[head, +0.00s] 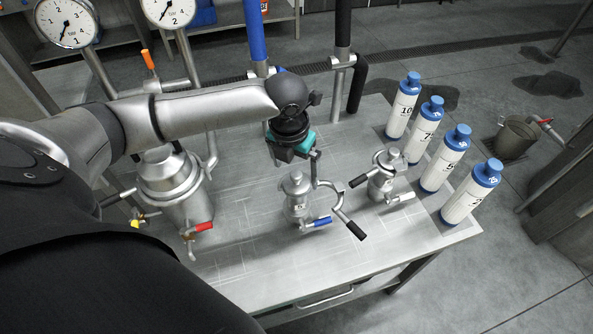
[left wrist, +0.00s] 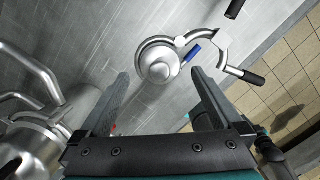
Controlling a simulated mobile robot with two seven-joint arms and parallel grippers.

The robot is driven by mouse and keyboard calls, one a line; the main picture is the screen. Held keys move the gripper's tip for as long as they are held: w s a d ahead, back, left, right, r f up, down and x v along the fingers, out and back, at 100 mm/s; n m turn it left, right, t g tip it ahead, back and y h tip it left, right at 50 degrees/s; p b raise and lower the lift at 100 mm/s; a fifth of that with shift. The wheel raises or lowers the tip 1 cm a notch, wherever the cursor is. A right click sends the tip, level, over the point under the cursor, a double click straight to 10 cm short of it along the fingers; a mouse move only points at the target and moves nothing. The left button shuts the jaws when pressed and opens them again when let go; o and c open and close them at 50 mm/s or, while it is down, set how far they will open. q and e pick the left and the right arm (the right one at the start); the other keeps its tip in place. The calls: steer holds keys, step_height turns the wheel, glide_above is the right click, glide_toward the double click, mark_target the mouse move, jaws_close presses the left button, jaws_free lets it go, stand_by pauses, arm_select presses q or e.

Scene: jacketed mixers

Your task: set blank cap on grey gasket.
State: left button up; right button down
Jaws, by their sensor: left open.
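My left gripper (head: 293,153) is open and empty, pointing down above the middle small steel vessel (head: 297,205). In the left wrist view its two fingers (left wrist: 160,82) stand apart, one on each side of the vessel's rounded steel top (left wrist: 158,66). An open clamp (head: 336,193) with a black handle hangs at this vessel's right side; it also shows in the left wrist view (left wrist: 222,48). I cannot tell whether the rounded top is the blank cap, and I cannot make out the grey gasket.
A similar small vessel (head: 382,184) with a black-handled clamp stands to the right. Several blue-capped white bottles (head: 433,160) line the table's right edge. A larger red-handled vessel (head: 172,180) stands at left, with pipes behind. The front of the steel table (head: 300,262) is clear.

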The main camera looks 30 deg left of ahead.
mark_target(293, 187)
arm_select(q)
step_height(293, 187, up, 8)
steer(key=s, duration=0.1)
steer(key=shift+s+r+p, duration=0.15)
steer(key=shift+r+p, duration=0.05)
steer(key=shift+p, duration=0.15)
steer(key=shift+c, duration=0.2)
stand_by(0.9)
